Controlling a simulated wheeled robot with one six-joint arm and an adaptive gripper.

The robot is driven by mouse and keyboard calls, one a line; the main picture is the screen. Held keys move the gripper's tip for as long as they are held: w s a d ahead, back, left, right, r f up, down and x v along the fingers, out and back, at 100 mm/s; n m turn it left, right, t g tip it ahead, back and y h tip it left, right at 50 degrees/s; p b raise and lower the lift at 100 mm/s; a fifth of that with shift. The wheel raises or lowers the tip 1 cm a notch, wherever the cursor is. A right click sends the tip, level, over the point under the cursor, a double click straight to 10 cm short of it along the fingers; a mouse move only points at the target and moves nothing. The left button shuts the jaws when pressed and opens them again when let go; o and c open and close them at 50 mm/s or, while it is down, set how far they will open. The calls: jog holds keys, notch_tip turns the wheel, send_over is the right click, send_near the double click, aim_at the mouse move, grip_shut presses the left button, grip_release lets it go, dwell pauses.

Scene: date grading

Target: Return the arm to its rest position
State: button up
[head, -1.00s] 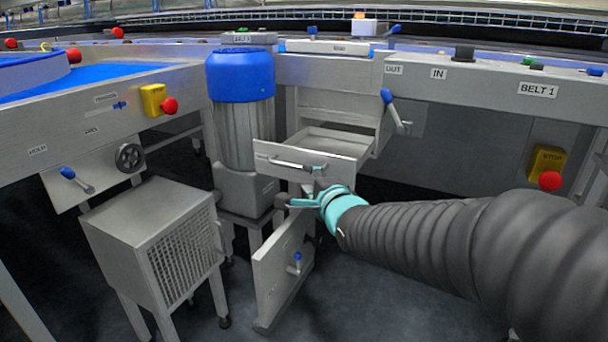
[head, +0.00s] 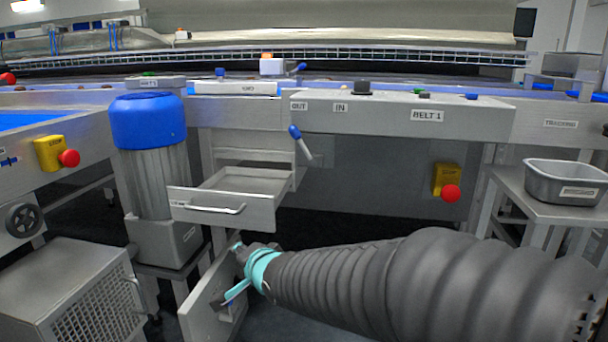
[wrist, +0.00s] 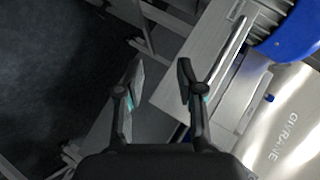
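My gripper (head: 232,270) is at the end of my dark ribbed arm, low in the middle of the head view. It is below the open drawer (head: 222,209) and in front of the lower hinged door (head: 205,300), which hangs open. In the wrist view my gripper (wrist: 160,68) has its two fingers spread, with nothing between them. A grey panel with a long bar handle (wrist: 232,57) lies beyond the right finger, apparently the drawer front. I cannot tell the exact gap between gripper and drawer or door.
A blue-topped motor (head: 150,122) stands left of the drawer, with a mesh-sided cabinet (head: 75,295) at lower left. A metal tray (head: 566,182) sits on a stand at right. A lever with a blue knob (head: 300,141) juts out near the drawer. Dark floor lies beneath the belt.

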jog(key=s+d+f+n+g+h+p, duration=0.2)
jog(key=s+d+n+g+h, duration=0.15)
jog(key=s+d, duration=0.45)
jog(key=s+d+f+n+g+h+p, duration=0.1)
jog(key=s+d+f+n+g+h, duration=0.1)
jog(key=s+d+n, duration=0.5)
jog(key=s+d+r+m+h+p, duration=0.1)
jog(key=s+d+r+m+p, duration=0.1)
jog(key=s+d+r, duration=0.2)
jog(key=s+d+r+m+p, duration=0.1)
jog(key=s+d+r+p, duration=0.2)
jog(key=d, duration=0.8)
notch_tip(320, 180, up, 3)
jog(key=shift+s+f+m+h, duration=0.2)
jog(key=shift+s+m+h, duration=0.15)
jog(key=shift+s, duration=0.6)
jog(key=shift+d, duration=0.15)
